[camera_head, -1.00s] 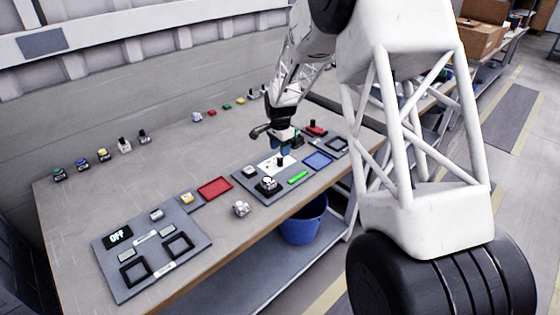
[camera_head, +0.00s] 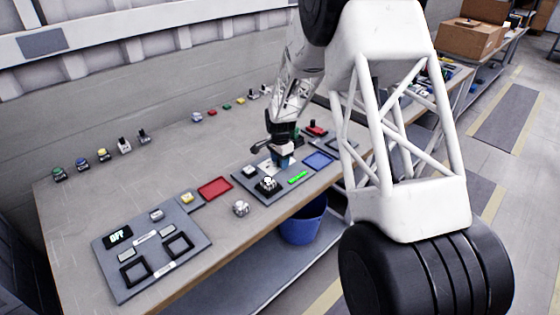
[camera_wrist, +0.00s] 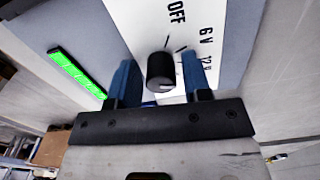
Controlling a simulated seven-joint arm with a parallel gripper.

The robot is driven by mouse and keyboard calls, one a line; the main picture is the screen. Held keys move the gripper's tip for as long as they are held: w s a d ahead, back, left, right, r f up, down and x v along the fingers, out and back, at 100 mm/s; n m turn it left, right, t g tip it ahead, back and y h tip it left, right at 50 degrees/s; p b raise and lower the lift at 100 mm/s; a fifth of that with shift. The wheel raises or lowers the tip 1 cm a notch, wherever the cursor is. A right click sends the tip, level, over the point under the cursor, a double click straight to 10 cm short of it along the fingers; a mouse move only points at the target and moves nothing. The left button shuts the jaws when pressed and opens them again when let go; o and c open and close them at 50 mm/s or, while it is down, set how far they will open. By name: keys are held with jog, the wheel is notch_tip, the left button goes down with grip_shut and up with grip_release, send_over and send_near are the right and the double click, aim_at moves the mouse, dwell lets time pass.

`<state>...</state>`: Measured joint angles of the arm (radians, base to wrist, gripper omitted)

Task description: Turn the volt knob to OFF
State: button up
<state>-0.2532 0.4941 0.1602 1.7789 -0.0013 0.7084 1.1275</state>
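The volt knob (camera_wrist: 160,70) is a black cylinder on a white plate (camera_wrist: 138,22) printed OFF, 6 V and 12 V. In the wrist view it stands between the two blue fingers of my gripper (camera_wrist: 158,83), with a visible gap on each side. The knob has a small pale mark on its side; I cannot tell which label it points to. In the head view my gripper (camera_head: 283,160) is low over the white plate (camera_head: 266,164) and hides the knob.
A lit green bar (camera_wrist: 78,73) lies beside the white plate; it also shows in the head view (camera_head: 298,177). A black-based part (camera_head: 267,185) stands in front.

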jog(key=c, duration=0.7)
jog(key=shift+n, duration=0.3)
jog(key=n, duration=0.7)
jog(key=shift+n, duration=0.4)
jog(key=n, duration=0.7)
jog(key=shift+n, duration=0.3)
